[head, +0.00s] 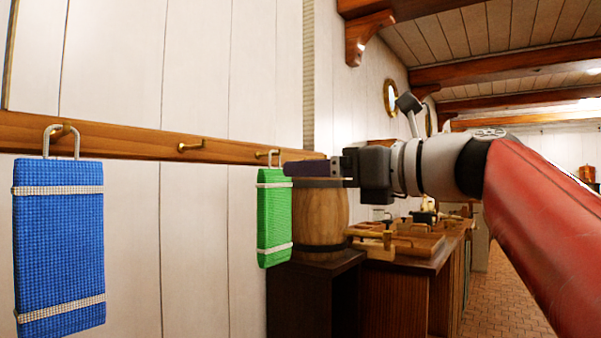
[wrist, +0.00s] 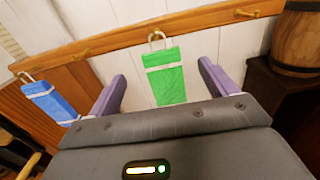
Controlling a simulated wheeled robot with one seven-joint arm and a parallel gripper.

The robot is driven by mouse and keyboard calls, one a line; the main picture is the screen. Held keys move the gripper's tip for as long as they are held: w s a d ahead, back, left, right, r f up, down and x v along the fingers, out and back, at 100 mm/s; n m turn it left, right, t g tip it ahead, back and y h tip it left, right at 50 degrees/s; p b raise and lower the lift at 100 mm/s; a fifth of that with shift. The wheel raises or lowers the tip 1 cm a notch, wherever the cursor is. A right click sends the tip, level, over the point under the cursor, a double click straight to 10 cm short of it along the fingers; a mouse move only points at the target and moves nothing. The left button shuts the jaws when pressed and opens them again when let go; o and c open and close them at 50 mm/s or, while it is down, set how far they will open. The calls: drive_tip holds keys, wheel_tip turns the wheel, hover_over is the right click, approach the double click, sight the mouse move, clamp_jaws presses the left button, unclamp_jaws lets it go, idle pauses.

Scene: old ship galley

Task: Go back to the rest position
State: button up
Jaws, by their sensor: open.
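My gripper (head: 290,169) is at the end of my red and grey arm, its dark purple fingers pointing left toward the wall rail. In the wrist view my gripper (wrist: 162,70) has its fingers spread, with nothing held between them. A green cloth-like pad (head: 274,220) with pale bands hangs by a loop from a rail hook, just left of the fingertips. In the wrist view the green pad (wrist: 166,78) shows beyond the gap between the fingers. A blue pad (head: 58,250) hangs from another hook at the left; it also shows in the wrist view (wrist: 50,101).
A wooden rail (head: 115,139) with brass hooks runs along the white plank wall; the hook (head: 190,147) between the pads is empty. A barrel (head: 320,215) stands on a dark cabinet behind the fingers. A counter with wooden trays (head: 410,243) lies beyond. Brick floor (head: 500,300) is open at the right.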

drive_tip(key=s+d+f+n+g+h, duration=0.1)
drive_tip(key=s+d+f+n+h, duration=0.2)
drive_tip(key=f+n, duration=0.5)
drive_tip(key=s+d+f+n+g+h, duration=0.2)
drive_tip(key=s+f+n+h, duration=0.4)
drive_tip(key=f, duration=1.7)
drive_tip(key=s+d+f+n+g+h, duration=0.2)
drive_tip(key=s+d+f+n+h, duration=0.2)
drive_tip(key=s+f+n, duration=0.3)
wheel_tip(320, 180, down, 9)
drive_tip(key=n+h, duration=0.1)
drive_tip(key=n, duration=0.3)
drive_tip(key=shift+s+n, duration=0.3)
drive_tip(key=shift+s, duration=0.05)
